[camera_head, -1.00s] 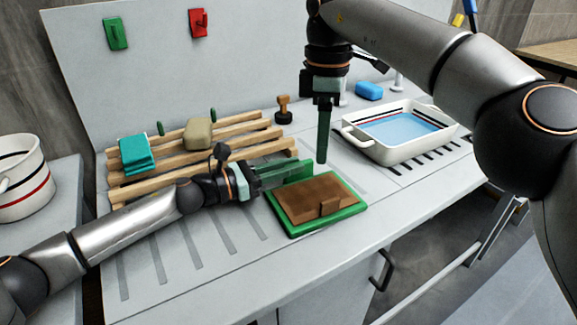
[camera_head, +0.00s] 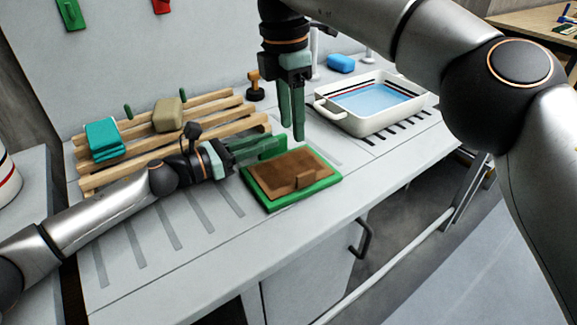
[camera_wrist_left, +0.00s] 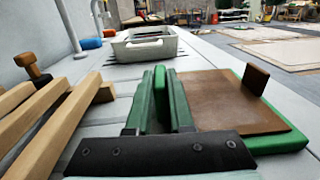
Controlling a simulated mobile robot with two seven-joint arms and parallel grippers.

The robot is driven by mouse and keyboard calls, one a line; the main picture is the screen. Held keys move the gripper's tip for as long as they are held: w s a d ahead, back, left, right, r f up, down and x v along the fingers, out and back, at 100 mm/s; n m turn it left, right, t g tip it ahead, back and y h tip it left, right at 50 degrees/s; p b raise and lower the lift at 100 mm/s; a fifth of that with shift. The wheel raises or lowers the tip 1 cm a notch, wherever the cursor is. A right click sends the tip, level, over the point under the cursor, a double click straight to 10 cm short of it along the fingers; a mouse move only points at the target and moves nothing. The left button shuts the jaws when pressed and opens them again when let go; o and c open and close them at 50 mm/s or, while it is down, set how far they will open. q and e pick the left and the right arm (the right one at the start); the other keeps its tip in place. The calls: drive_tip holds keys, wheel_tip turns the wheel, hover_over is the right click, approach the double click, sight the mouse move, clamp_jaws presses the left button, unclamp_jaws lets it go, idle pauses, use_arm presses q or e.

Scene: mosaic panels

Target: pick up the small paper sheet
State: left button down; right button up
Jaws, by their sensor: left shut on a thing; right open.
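A green board (camera_head: 327,184) lies on the counter with a brown sheet-like plate (camera_head: 285,166) on top; a small brown block (camera_head: 306,179) stands at its front edge. In the left wrist view the brown plate (camera_wrist_left: 222,100) lies right of the fingers. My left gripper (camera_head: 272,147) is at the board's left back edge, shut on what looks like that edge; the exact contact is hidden. It fills the left wrist view's middle (camera_wrist_left: 160,100). My right gripper (camera_head: 292,138) is open, pointing down just behind the board. I cannot make out a separate paper sheet.
A wooden rack (camera_head: 222,125) with a teal folded cloth (camera_head: 103,138) and a tan block (camera_head: 167,115) is at left. A white tub with blue water (camera_head: 385,122) is at right, with a blue sponge (camera_head: 341,63) behind. The front counter is clear.

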drive_tip(key=s+n, duration=0.1)
drive_tip(key=n, duration=0.4)
drive_tip(key=n+t+h, duration=0.4)
drive_tip(key=n+h, duration=0.1)
drive_tip(key=n, duration=2.8)
approach(308, 172)
drive_tip(key=x, duration=0.4)
drive_tip(key=shift+s+d, duration=0.15)
drive_tip(key=shift+s, duration=0.1)
drive_tip(key=shift+w+a+x, duration=0.1)
drive_tip(key=shift+w+x, duration=0.05)
drive_tip(key=shift+x, duration=1.4)
drive_tip(key=shift+w+a+x, duration=0.1)
drive_tip(key=shift+x, duration=1.45)
clamp_jaws()
